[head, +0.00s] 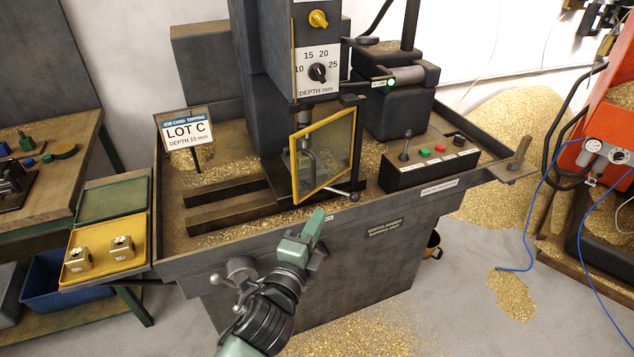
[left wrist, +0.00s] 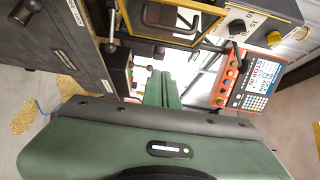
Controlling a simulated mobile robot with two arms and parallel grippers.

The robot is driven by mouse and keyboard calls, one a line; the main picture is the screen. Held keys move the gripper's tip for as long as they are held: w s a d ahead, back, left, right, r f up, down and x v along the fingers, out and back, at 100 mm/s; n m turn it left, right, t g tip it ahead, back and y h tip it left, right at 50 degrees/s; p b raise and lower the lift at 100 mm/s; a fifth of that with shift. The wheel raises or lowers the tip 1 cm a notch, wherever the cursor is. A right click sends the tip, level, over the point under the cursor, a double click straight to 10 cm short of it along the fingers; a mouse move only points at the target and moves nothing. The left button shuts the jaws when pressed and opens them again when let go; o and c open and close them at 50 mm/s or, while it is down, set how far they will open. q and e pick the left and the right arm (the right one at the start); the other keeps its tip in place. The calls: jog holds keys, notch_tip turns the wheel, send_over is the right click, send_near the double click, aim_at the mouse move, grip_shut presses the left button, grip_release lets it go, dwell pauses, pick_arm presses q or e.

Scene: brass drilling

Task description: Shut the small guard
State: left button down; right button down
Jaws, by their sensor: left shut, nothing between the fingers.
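The small guard (head: 323,157) is a clear panel in a yellow frame on the front of the drill press. It stands upright at an angle to the machine front, with a small knob at its lower right corner. Its frame and panel also show at the top of the left wrist view (left wrist: 168,22). My left gripper (head: 318,216) is shut and empty, just below and in front of the guard's lower edge. Its closed green fingers show in the left wrist view (left wrist: 163,88). I cannot tell whether they touch the guard. My right gripper is not in view.
The drill press table (head: 235,250) has a raised rim and brass chips. A control box (head: 430,162) with a lever and buttons stands right of the guard. A lot sign (head: 187,132) and a yellow tray (head: 105,238) with brass parts are at the left.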

pick_arm(q)
jog(key=w+p, duration=0.3)
jog(key=w, duration=0.8)
jog(key=shift+w+r, duration=0.15)
jog(key=shift+w, duration=0.2)
